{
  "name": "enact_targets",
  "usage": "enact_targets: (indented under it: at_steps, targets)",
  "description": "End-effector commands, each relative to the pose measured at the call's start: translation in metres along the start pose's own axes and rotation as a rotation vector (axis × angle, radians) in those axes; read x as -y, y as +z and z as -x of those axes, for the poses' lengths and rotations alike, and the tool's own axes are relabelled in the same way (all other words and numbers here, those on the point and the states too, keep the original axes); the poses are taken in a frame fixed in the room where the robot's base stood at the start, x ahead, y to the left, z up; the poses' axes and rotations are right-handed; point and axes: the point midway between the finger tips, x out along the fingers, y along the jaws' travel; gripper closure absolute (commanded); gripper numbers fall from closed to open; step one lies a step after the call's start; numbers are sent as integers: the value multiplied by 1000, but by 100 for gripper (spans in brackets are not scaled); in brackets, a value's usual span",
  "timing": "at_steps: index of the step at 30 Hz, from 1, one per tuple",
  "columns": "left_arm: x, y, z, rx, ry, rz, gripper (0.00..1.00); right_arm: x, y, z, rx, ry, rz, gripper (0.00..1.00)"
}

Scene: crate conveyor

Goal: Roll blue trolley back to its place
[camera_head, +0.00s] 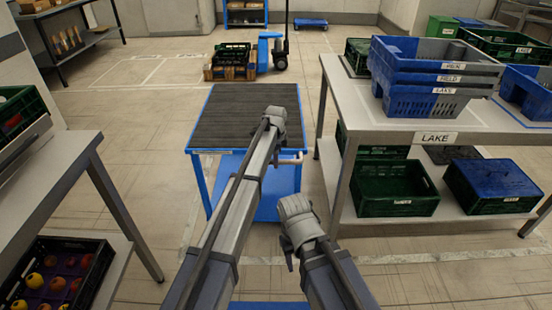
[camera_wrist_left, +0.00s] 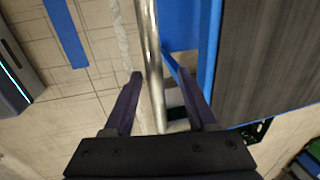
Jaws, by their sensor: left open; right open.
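The blue trolley (camera_head: 246,118) with a dark ribbed top stands on the floor ahead, between the tables. Its metal handle bar (camera_wrist_left: 149,45) crosses the left wrist view, and part of the bar (camera_head: 292,159) shows in the head view. My left gripper (camera_wrist_left: 156,72) is open, with one finger on each side of the bar; a gap shows on the left side. In the head view my left gripper (camera_head: 274,132) is over the trolley's near right part, its fingers mostly hidden by the arm. My right gripper (camera_head: 290,246) is open, lower and nearer, holding nothing visible.
A table (camera_head: 390,125) with blue and green crates stands close on the right. Another table (camera_head: 50,165) is on the left, with a fruit crate (camera_head: 60,273) below. Behind the trolley are a crate stack (camera_head: 231,62) and a blue wheeled device (camera_head: 265,50). Marked floor (camera_head: 130,75) at back left is clear.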

Motion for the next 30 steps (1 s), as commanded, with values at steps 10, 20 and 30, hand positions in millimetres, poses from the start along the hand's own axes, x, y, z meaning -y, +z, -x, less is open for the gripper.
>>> enact_targets:
  at_steps: [10, 20, 30]
  targets:
    - [0, 0, 16, 0, 1, 0, 43, -2, 1, 16, 0, 0, 0, 50]
    - [1, 0, 59, 0, 0, 0, 43, -6, 3, 58, 0, 0, 0, 50]
    - [0, 0, 79, 0, 0, 0, 43, -7, 4, 77, 0, 0, 0, 50]
